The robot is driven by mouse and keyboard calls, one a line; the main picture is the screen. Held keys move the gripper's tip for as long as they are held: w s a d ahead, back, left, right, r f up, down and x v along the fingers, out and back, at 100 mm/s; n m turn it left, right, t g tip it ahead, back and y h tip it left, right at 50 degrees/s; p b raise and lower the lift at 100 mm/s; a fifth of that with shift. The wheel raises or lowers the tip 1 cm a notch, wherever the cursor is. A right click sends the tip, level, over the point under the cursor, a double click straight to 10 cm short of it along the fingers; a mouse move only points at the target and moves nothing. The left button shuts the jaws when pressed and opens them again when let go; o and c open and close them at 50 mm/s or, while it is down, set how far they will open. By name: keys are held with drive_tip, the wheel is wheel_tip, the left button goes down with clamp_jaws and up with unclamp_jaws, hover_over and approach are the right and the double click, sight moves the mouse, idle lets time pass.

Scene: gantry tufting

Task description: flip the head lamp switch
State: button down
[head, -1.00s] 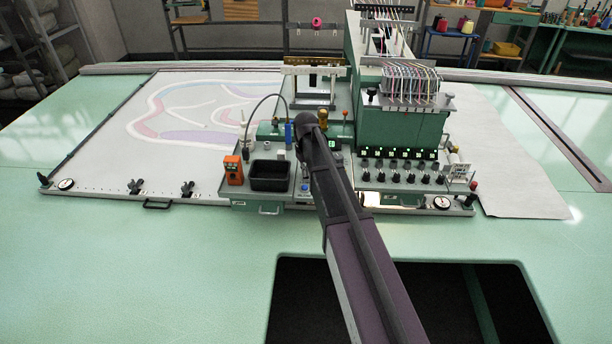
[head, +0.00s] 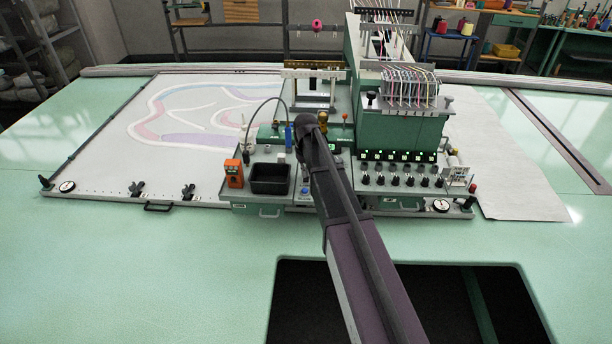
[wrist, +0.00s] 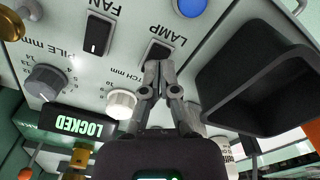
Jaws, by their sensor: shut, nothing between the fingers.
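The lamp switch (wrist: 160,50) is a dark rocker in a white panel beside the word LAMP in the wrist view. My gripper (wrist: 158,68) is shut and empty, with its fingertips together right at the near end of this switch. The fingertips cover part of the switch, so I cannot tell its position or whether they touch it. In the head view my arm reaches over the front of the machine, and its end hides the switch and the fingertips.
A fan switch (wrist: 97,33), a blue button (wrist: 190,6), a grey knob (wrist: 46,83) and a white knob (wrist: 121,103) surround the spot. A deep black tray (wrist: 262,80) stands close on the right. An orange box (head: 233,173) stands left of the tray in the head view.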

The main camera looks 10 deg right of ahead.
sight(306, 180)
drive_tip(key=shift+r+p, duration=2.5)
drive_tip(key=shift+r, duration=0.2)
drive_tip(key=s+f+m+b, duration=0.1)
drive_tip(key=s+f+b, duration=0.3)
drive_tip(key=s, duration=0.8)
drive_tip(key=s+f+m+b, duration=0.2)
drive_tip(key=s+f+b, duration=0.2)
drive_tip(key=s, duration=0.9)
drive_tip(key=shift+s+d+f+b, duration=0.15)
drive_tip(key=shift+s+f+b, duration=0.05)
drive_tip(key=shift+f+b, duration=0.15)
